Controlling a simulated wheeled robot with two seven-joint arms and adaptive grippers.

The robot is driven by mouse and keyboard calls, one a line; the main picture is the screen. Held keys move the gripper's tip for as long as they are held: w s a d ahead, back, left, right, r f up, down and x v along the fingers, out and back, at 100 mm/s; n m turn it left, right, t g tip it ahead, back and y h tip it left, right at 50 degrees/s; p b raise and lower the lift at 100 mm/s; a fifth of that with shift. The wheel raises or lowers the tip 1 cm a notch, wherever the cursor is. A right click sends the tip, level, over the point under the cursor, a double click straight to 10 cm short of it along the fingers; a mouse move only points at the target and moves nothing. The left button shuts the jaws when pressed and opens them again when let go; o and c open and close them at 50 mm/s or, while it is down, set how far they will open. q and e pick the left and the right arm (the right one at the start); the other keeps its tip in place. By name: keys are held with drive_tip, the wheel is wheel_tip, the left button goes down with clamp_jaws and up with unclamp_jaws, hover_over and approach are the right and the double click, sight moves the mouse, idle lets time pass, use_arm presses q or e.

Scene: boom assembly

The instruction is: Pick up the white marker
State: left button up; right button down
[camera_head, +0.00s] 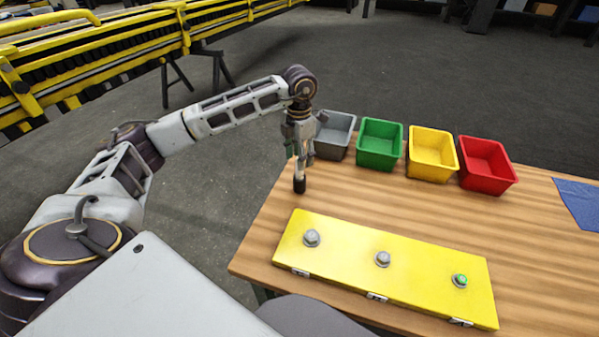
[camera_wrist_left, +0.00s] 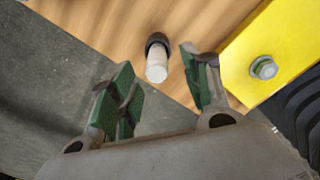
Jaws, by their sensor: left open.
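The white marker (camera_head: 299,185) stands upright on the wooden table near its left edge, with its dark end down. In the left wrist view the marker (camera_wrist_left: 156,65) shows its white top toward the camera and its dark end on the wood. My left gripper (camera_head: 300,158) points down right above the marker, and its fingers hide the marker's upper part in the head view. In the left wrist view the green-padded fingers of my left gripper (camera_wrist_left: 155,80) are apart, with the marker showing in the gap between them. I cannot tell whether they touch it. My right gripper is not in view.
A yellow board (camera_head: 340,262) with several bolts lies in front of the marker. Grey (camera_head: 335,135), green (camera_head: 380,145), yellow (camera_head: 432,154) and red (camera_head: 487,165) bins line the table's back. A blue sheet (camera_head: 580,203) lies at right. The table's left edge (camera_head: 262,225) is close.

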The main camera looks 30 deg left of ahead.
sight(299, 174)
use_arm(q)
drive_tip(key=shift+f, duration=0.5)
drive_tip(key=shift+w+f+p, duration=0.2)
drive_tip(key=shift+f+p, duration=0.3)
drive_tip(key=shift+f, duration=2.1)
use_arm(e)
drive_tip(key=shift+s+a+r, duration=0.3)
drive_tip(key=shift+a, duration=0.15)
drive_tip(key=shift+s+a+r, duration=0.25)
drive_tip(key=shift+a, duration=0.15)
use_arm(q)
drive_tip(key=c, duration=0.8)
clamp_jaws()
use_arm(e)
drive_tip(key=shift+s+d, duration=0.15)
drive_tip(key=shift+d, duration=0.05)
